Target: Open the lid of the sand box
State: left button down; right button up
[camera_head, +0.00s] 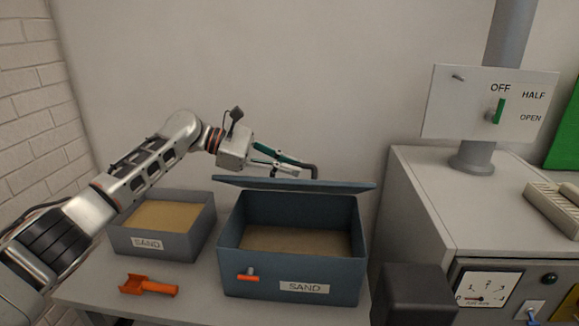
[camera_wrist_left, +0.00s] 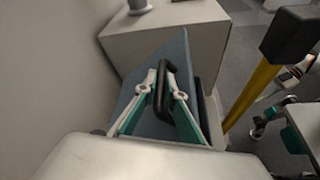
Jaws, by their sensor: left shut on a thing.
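The blue-grey sand box (camera_head: 290,270) with a SAND label stands on the table in the head view. Its lid (camera_head: 296,184) is raised and tilted at the back, seen nearly edge-on, and the inside of the box shows. My left gripper (camera_head: 298,168) is above the lid, shut on its dark handle (camera_head: 314,170). In the left wrist view the fingers of the left gripper (camera_wrist_left: 163,95) are on both sides of the black handle (camera_wrist_left: 162,88), with the blue lid (camera_wrist_left: 172,58) behind.
A smaller open box of sand (camera_head: 165,228) stands to the left. An orange scoop (camera_head: 149,286) lies on the table in front of it. A white cabinet (camera_head: 455,200) with a gauge stands on the right, with an OFF/HALF/OPEN panel (camera_head: 470,105) above it. A wall is close behind.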

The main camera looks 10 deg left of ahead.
pick_arm(q)
jog(key=c, duration=2.4)
grip_release()
jog(key=shift+r, duration=0.15)
jog(key=v, duration=1.2)
